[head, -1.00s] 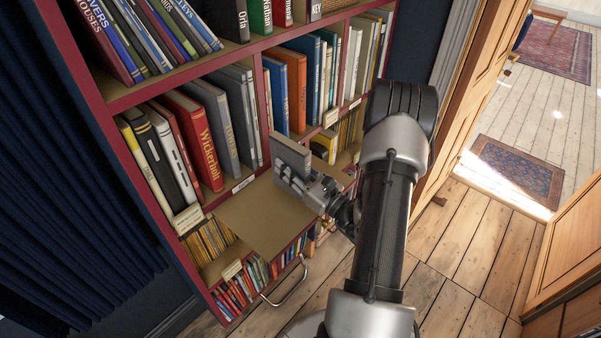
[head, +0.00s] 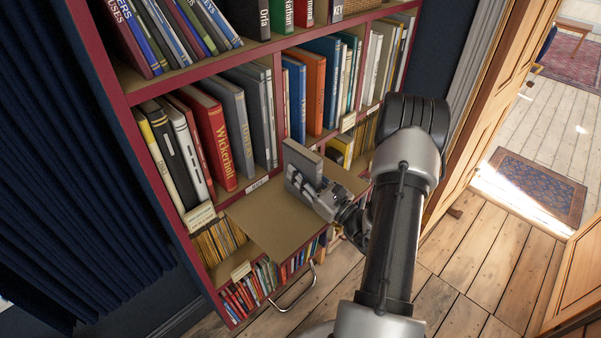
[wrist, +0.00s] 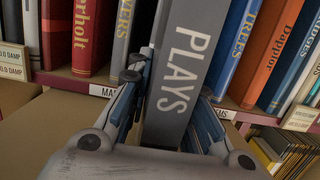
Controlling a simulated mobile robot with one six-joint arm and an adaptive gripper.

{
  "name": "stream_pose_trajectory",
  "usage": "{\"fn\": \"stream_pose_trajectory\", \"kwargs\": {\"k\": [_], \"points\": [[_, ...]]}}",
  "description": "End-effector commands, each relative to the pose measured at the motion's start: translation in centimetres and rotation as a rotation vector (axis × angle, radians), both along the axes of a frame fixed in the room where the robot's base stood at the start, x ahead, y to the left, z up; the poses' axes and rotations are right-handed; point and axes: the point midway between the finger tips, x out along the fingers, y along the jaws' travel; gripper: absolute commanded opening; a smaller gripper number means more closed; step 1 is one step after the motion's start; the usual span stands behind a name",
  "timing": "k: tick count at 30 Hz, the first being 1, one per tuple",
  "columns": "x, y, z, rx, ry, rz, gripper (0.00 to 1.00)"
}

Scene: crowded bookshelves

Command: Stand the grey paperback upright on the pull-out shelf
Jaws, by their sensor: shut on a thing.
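The grey paperback (head: 302,160) is in my gripper (head: 306,190), over the right part of the pull-out shelf (head: 262,225). In the wrist view the paperback (wrist: 182,70) shows its spine, lettered PLAYS, between the two fingers of my gripper (wrist: 168,112). It stands close to upright with a slight tilt in that view. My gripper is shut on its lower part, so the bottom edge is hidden. I cannot tell whether the book touches the pull-out shelf. The left part of the shelf board is bare.
Behind the pull-out shelf stands a row of books, including a red book (head: 212,135) and an orange book (head: 314,92). A white label (head: 257,184) is on the shelf edge. Small books (head: 250,290) fill the shelf below, near a metal handle (head: 297,290).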

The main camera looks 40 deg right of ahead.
Motion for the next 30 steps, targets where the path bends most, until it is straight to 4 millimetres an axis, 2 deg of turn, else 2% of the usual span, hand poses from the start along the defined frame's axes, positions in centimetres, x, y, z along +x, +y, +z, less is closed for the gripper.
{"fn": "stream_pose_trajectory", "kwargs": {"k": [11, 12, 22, 30], "points": [[0.0, -0.01, -0.34, -0.001, -0.001, 0.0, 0.0], [0.0, -0.01, -0.34, -0.001, -0.001, 0.0, 0.21], [0.0, 0.0, -0.36, 0.0, 0.0, 0.0, 0.43], [-0.01, 0.02, -0.44, 0.001, 0.001, 0.0, 0.43]]}}
